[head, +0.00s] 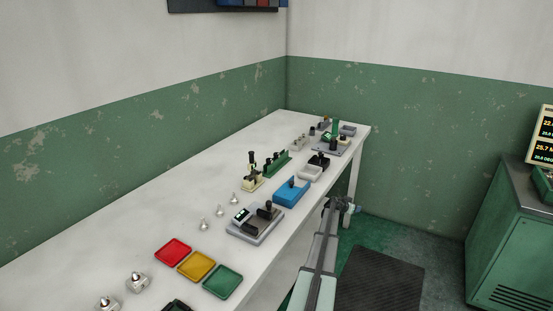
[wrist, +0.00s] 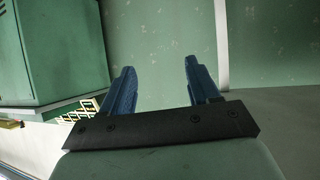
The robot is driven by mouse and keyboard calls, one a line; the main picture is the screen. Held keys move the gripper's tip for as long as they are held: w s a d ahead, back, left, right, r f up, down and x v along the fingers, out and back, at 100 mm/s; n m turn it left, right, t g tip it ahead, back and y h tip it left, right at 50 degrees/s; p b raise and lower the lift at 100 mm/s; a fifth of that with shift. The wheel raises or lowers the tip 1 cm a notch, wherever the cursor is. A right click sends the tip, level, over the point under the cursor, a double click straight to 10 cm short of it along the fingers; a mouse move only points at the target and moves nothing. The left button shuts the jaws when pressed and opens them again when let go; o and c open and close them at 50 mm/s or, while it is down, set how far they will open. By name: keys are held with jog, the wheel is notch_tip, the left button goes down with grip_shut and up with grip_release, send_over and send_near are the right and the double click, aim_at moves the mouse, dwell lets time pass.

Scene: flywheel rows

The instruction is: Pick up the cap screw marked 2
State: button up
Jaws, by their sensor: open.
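No number 2 is readable in either view, so I cannot tell which thing is the cap screw marked 2. Small dark upright parts stand on the bench (head: 110,235), among them one by the green block (head: 277,163) and one at the far end (head: 312,131). My gripper (head: 345,205) is beyond the bench's right edge, over the floor and apart from the parts. In the wrist view its two blue fingers (wrist: 160,75) are spread with nothing between them.
Red (head: 173,251), yellow (head: 196,265) and green (head: 222,281) trays lie near the front. A grey device (head: 255,223), a blue block (head: 291,191) and a white tray (head: 310,173) line the right edge. A green cabinet (head: 510,235) stands right. The bench's left side is clear.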

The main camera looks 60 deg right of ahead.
jog(key=d+r, duration=0.3)
jog(key=r, duration=0.9)
jog(key=d+r, duration=0.4)
jog(key=r, duration=0.7)
jog(key=w+a+r+n+t+y, duration=0.1)
jog(key=w+a+r+n+y, duration=0.1)
jog(key=w+a+r, duration=0.7)
jog(key=w+a+r+n+t+y, duration=0.25)
jog(key=w+a, duration=0.45)
jog(key=w, duration=0.7)
jog(key=w+a+r+n+t+y, duration=0.1)
jog(key=w+a+r+y, duration=0.2)
jog(key=w+a+r, duration=0.6)
send_near(276, 154)
jog(key=d+f, duration=0.1)
jog(key=f, duration=0.1)
jog(key=shift+x, duration=2.5)
jog(key=shift+a+f, duration=0.1)
jog(key=shift+a, duration=0.05)
grip_shut()
